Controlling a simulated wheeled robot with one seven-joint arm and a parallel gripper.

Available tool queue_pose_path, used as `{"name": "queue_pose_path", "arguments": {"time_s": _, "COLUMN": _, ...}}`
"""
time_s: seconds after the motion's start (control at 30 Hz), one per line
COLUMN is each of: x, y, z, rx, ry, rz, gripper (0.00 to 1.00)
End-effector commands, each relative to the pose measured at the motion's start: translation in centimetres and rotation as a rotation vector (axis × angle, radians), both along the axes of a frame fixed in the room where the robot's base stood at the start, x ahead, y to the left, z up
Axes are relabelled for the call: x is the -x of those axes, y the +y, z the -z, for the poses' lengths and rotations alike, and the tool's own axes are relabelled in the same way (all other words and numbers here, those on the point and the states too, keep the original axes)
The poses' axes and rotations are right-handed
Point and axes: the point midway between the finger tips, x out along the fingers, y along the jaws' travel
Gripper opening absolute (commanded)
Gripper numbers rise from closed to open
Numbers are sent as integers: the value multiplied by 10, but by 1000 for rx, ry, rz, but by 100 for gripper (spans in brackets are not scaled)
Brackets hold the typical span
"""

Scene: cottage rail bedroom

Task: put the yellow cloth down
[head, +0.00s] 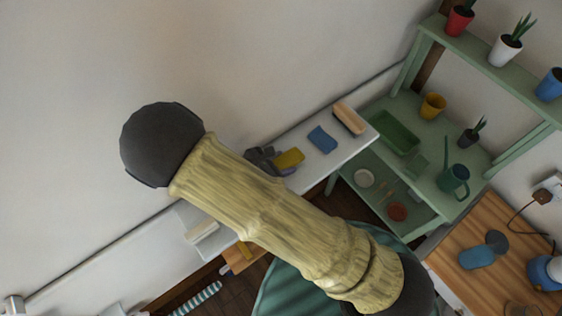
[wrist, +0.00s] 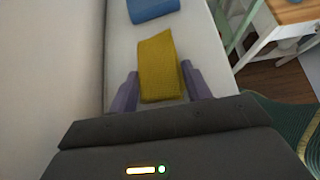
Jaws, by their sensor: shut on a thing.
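The yellow cloth (wrist: 159,68) is a folded, textured piece between the two purple fingers of my gripper (wrist: 160,92) in the wrist view. My gripper is shut on it, over a long white shelf top (wrist: 198,30). In the head view the yellow cloth (head: 289,158) shows small at my gripper (head: 283,168), above the white shelf (head: 318,162). I cannot tell whether the cloth touches the shelf. My arm hides part of the shelf in the head view.
A blue cloth (head: 322,139) lies on the shelf beyond the yellow one. A wooden brush or block (head: 349,118) lies at its far end. A green potting bench (head: 405,135) stands to the right with pots and a watering can (head: 454,179). The wall runs along the shelf's left.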

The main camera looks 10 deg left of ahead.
Motion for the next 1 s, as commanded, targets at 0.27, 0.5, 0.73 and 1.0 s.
{"name": "queue_pose_path", "arguments": {"time_s": 0.27, "x": 0, "y": 0, "z": 6, "rx": -2, "ry": 0, "rz": 1, "gripper": 27}}
{"name": "queue_pose_path", "arguments": {"time_s": 0.5, "x": 0, "y": 0, "z": 10, "rx": -1, "ry": 0, "rz": 1, "gripper": 50}}
{"name": "queue_pose_path", "arguments": {"time_s": 0.73, "x": 1, "y": -1, "z": 10, "rx": -1, "ry": 2, "rz": 3, "gripper": 70}}
{"name": "queue_pose_path", "arguments": {"time_s": 1.0, "x": 2, "y": -2, "z": 11, "rx": 1, "ry": 5, "rz": 5, "gripper": 70}}
